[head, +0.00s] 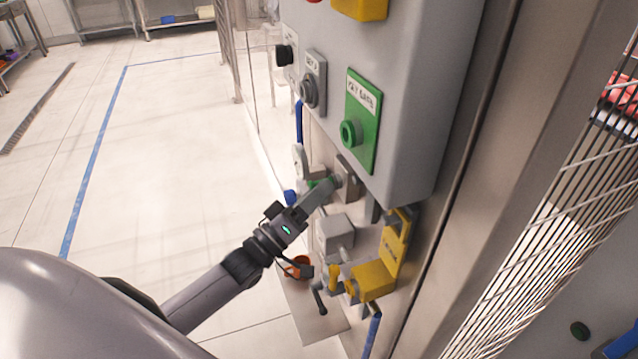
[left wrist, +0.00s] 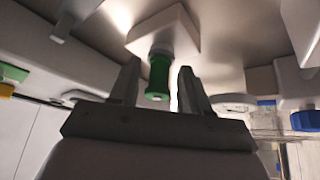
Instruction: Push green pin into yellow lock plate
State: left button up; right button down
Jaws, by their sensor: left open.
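The green pin (head: 326,181) sticks out from a grey block (head: 347,180) under the control box, mostly hidden by my gripper in the head view. In the left wrist view the green pin (left wrist: 159,74) stands between my fingers, with its base at a pale block. My left gripper (head: 318,194) is open around the pin, with a gap visible on at least the right side. The yellow lock plate (head: 398,238) is right of and below the gripper, with a yellow block (head: 373,281) at its lower end. My right gripper is not in view.
A grey box (head: 336,232) and an orange ring (head: 298,267) lie below my gripper. A wire mesh fence (head: 560,200) stands at right. Open floor lies left.

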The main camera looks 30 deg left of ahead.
aim_at(309, 185)
pick_arm(q)
jog(key=shift+c, duration=0.3)
grip_shut()
jog(key=shift+s+a+f+p, duration=0.1)
jog(key=shift+s+a+p, duration=0.7)
jog(key=shift+s+a, duration=1)
jog(key=shift+s+d, duration=0.1)
jog(key=shift+d, duration=0.1)
